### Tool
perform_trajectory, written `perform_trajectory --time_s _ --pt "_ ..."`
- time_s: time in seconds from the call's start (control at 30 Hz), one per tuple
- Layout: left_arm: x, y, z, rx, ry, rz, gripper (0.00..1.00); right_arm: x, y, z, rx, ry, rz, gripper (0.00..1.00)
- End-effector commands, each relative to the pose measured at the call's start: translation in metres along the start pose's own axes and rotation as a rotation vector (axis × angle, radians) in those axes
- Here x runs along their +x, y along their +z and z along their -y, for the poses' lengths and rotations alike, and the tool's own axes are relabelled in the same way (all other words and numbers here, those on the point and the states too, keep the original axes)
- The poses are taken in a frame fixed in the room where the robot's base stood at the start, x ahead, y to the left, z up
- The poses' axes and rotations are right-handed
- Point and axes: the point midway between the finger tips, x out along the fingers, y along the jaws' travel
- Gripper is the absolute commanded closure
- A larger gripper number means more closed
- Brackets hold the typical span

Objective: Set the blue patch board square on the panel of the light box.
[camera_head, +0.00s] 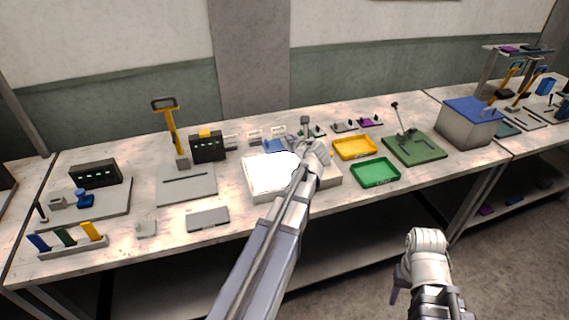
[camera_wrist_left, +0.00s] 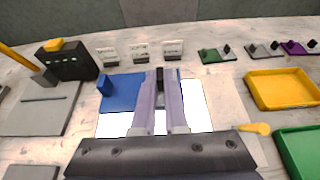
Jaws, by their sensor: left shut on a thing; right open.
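The light box (camera_head: 330,178) stands mid-table with a bright white panel (camera_head: 265,175), which also shows in the left wrist view (camera_wrist_left: 197,105). The blue patch board (camera_wrist_left: 122,92) lies over the far part of the panel, with a blue knob at its left; in the head view only a bit of the board (camera_head: 274,146) shows. My left gripper (camera_wrist_left: 160,98) is shut on the board's dark grip, between its fingers. The fingers hide the board's right part. I cannot tell whether the board touches the panel. My right gripper (camera_head: 425,290) is open and empty, in front of the table.
A yellow tray (camera_head: 355,148) and a green tray (camera_head: 375,172) lie right of the light box. Green, grey and purple boards (camera_head: 370,122) and small white stands (camera_wrist_left: 140,52) are behind.

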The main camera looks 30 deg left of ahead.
Motion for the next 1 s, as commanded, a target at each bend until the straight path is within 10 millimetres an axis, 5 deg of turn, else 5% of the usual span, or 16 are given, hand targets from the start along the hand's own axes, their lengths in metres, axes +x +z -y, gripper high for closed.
perform_trajectory --time_s 0.33,0.67,1.0 --pt "0.021 -0.050 0.001 0.001 -0.001 0.000 1.00 0.054 -0.003 0.005 0.000 0.000 0.000 0.50" --pt "0.024 -0.058 0.001 0.001 -0.001 0.000 1.00 0.062 -0.004 0.006 0.000 0.000 0.000 0.50" --pt "0.038 -0.092 0.001 0.001 -0.001 0.000 1.00 0.099 -0.006 0.009 0.000 0.000 0.000 0.50"
